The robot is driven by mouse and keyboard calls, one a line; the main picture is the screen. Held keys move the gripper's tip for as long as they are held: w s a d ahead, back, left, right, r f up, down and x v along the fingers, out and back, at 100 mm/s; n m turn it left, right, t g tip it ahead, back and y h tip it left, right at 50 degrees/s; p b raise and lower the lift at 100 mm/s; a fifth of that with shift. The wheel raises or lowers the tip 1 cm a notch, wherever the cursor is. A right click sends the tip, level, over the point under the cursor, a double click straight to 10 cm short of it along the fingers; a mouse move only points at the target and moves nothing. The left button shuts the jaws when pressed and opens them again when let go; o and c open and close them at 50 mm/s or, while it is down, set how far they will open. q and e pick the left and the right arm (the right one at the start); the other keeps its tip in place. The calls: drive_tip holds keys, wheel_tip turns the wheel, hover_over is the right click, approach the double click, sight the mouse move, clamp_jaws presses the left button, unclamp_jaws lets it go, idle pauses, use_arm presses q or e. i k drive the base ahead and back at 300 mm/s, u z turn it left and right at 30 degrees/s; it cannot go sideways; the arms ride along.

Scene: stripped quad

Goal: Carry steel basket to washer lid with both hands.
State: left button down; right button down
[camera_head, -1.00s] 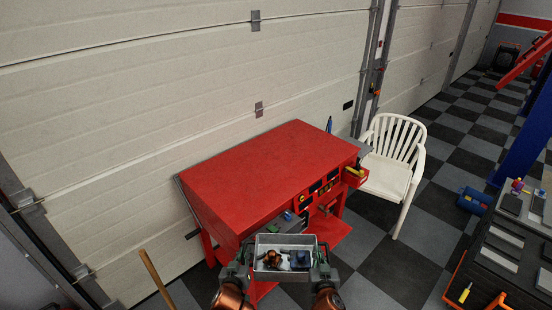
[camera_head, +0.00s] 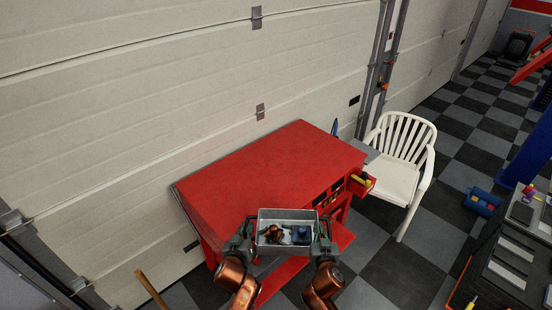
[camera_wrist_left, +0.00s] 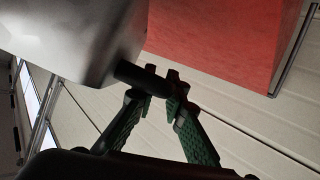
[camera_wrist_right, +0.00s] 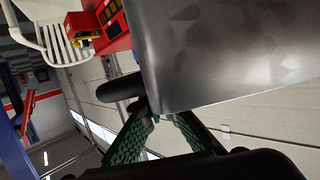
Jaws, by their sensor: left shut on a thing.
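The steel basket (camera_head: 288,214) is an open grey box with dark and brown parts inside, roughly level in the head view. The washer lid (camera_head: 270,165) is the flat red top of the red cabinet behind it. The basket overlaps the lid's front edge in the picture; its height above the lid is unclear. My left gripper (camera_head: 243,240) is shut on the basket's left handle, also seen in the left wrist view (camera_wrist_left: 160,85). My right gripper (camera_head: 326,242) is at the right handle, its fingers closed around it in the right wrist view (camera_wrist_right: 145,110).
A white plastic chair (camera_head: 398,165) stands right of the washer. A red tray (camera_head: 361,184) juts from the washer's right side. A dark tool cart (camera_head: 505,265) is at lower right. A wooden handle (camera_head: 151,289) rises at lower left. A white garage door (camera_head: 150,95) closes off the back.

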sight(286, 174)
drive_tip(key=i, duration=1.4)
